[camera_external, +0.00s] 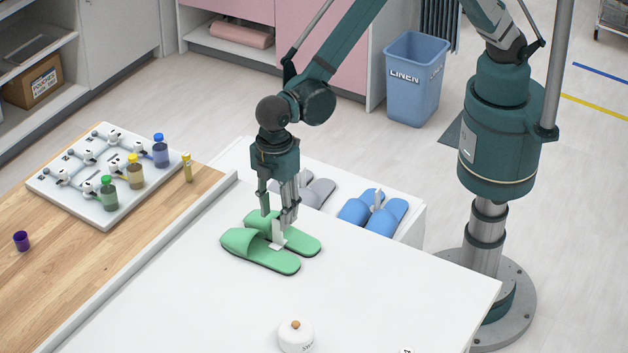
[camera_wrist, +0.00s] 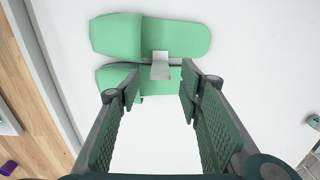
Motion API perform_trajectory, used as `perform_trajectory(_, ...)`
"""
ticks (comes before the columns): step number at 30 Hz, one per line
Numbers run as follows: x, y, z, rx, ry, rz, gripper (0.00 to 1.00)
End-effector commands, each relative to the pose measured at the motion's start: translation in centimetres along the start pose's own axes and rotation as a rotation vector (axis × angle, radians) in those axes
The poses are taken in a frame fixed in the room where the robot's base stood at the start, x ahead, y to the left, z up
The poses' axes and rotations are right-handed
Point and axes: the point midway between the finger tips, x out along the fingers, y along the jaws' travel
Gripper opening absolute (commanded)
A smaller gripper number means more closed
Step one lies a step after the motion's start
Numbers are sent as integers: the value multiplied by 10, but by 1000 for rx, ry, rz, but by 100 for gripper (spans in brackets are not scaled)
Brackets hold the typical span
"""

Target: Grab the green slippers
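A pair of green slippers (camera_external: 262,252) lies side by side on the white table (camera_external: 180,310). A whitish upright clip (camera_external: 279,232) stands between them. My gripper (camera_external: 278,215) points down over the pair, close to the clip. In the wrist view the green slippers (camera_wrist: 180,38) lie across the top, with the clip (camera_wrist: 160,66) between them. There my gripper (camera_wrist: 159,88) is open, with its two textured fingers apart and nothing held between them. The fingers cover parts of the lower slipper. I cannot tell whether a finger touches it.
Grey slippers (camera_external: 317,193) and blue slippers (camera_external: 385,216) lie on a white surface behind the table. A white lidded pot (camera_external: 296,338) stands near the front. A rack of bottles (camera_external: 107,216) and a purple cup (camera_external: 21,241) are on the wooden counter. The table's front left is clear.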

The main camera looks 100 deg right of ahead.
Motion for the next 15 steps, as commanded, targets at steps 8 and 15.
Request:
perform_trajectory(8,28,0,-1,0,0,0,37)
perform_trajectory(15,33,-1,-1,0,0,0,37)
